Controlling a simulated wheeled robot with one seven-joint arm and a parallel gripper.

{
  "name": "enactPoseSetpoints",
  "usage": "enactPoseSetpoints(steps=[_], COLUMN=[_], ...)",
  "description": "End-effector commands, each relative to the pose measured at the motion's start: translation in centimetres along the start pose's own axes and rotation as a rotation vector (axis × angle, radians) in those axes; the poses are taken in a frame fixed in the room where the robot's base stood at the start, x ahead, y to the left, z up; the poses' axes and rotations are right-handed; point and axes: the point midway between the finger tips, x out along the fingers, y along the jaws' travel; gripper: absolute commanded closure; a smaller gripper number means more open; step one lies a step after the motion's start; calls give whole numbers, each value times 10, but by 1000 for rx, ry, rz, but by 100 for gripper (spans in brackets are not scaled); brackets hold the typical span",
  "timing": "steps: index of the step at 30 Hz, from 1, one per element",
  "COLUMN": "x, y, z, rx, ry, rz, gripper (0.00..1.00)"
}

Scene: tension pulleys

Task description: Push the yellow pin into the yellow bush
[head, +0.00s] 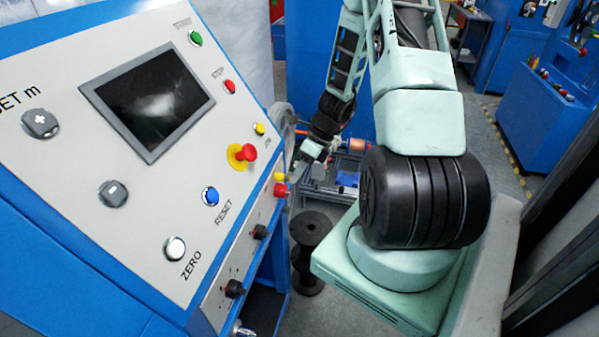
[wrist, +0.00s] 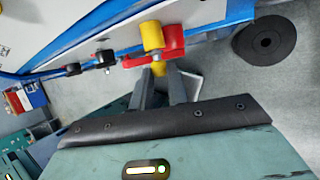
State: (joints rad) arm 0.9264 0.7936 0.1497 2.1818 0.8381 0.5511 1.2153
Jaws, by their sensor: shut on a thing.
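The yellow bush (wrist: 152,36) is a short cylinder beside a red one (wrist: 171,40), on the blue machine's side in the wrist view. A small yellow bush also shows at the panel's right edge in the head view (head: 279,177). My gripper (wrist: 159,74) is shut on the yellow pin (wrist: 158,68), of which only a small part shows between the fingertips. The pin lies close to the bush, at the red part's near side. I cannot tell whether it touches or enters the bush. In the head view my gripper (head: 296,170) is small and partly hidden near the panel edge.
The sloped control panel (head: 130,205) with a screen, buttons and a red emergency stop (head: 249,153) fills the left. Black knobs (wrist: 107,57) stick out near the bushes. A black spool (head: 311,232) stands on the floor close by, also in the wrist view (wrist: 266,40).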

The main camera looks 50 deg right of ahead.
Motion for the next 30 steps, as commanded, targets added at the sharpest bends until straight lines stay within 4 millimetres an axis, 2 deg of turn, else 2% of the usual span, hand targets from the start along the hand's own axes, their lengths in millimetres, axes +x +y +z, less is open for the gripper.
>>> enactPoseSetpoints(steps=[25, 26, 27, 28, 30], x=[2, 2, 2, 2, 2], y=[0, 0, 0, 0, 0], z=[4, 4, 4, 4, 4], rx=[-1, -1, -1, -1, -1], ry=[-1, -1, -1, -1, -1], rz=[0, 0, 0, 0, 0], gripper=[100, 75, 64, 58, 58])
